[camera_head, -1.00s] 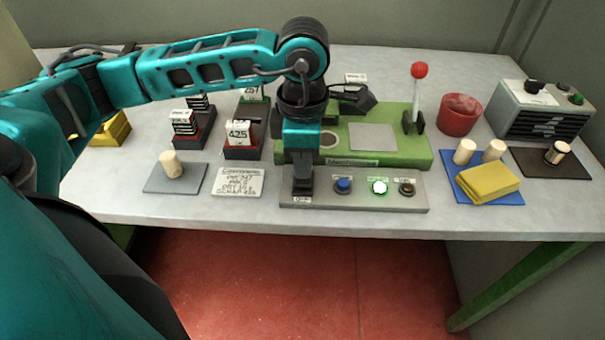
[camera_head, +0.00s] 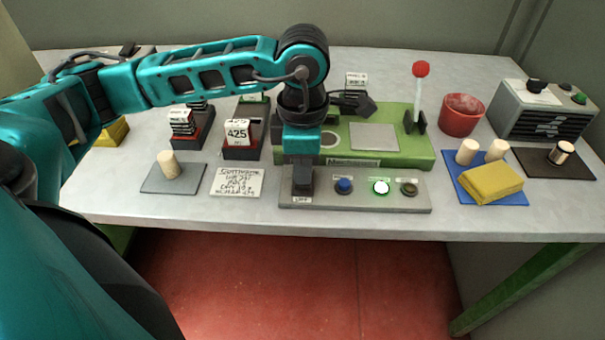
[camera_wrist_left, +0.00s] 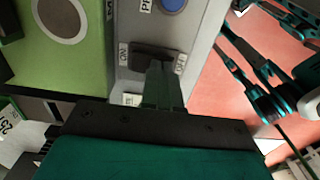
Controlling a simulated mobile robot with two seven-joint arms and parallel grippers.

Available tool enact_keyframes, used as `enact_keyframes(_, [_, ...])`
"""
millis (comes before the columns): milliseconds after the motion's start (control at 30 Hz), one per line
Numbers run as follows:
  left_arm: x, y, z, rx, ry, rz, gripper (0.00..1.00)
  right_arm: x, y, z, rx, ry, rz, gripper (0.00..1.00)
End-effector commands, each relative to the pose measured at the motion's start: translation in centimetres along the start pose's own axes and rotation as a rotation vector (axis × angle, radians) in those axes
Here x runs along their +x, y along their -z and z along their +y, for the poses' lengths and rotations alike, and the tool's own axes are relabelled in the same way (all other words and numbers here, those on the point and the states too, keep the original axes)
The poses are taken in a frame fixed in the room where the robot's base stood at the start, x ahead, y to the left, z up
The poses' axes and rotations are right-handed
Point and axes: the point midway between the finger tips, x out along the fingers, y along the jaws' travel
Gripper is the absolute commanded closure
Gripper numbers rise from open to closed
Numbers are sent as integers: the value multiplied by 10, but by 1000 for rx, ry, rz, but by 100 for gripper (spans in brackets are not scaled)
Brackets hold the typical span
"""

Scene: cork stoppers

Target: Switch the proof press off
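The green proof press (camera_head: 410,150) stands at the back middle of the table, with a grey control panel (camera_head: 325,203) along its front. The panel has a blue button (camera_head: 344,186), a brightly lit green lamp (camera_head: 381,188) and a dull dark lamp (camera_head: 409,189). My left gripper (camera_head: 302,188) points down at the panel's left end and hides the switch in the head view. In the left wrist view, a black switch (camera_wrist_left: 146,54) sits between ON and OFF labels. The shut fingers (camera_wrist_left: 162,82) are right at it; contact is unclear.
A red-knobbed lever (camera_head: 420,70) rises from the press's right side. A red pot (camera_head: 461,115), a blue mat (camera_head: 455,180) with corks and a yellow cloth (camera_head: 490,184), and a grey box (camera_head: 543,110) stand right.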

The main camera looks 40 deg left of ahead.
Motion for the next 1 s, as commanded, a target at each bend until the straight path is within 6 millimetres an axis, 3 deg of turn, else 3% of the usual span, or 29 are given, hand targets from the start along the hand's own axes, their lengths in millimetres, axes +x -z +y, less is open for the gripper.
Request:
enact_keyframes(367, [1, 0, 0, 0, 1, 1, 100, 1, -1, 0, 0, 0, 0, 43])
enact_keyframes(1000, [-50, 0, 0, 0, -1, -1, 100, -17, 25, 1, 0, 0, 0, 43])
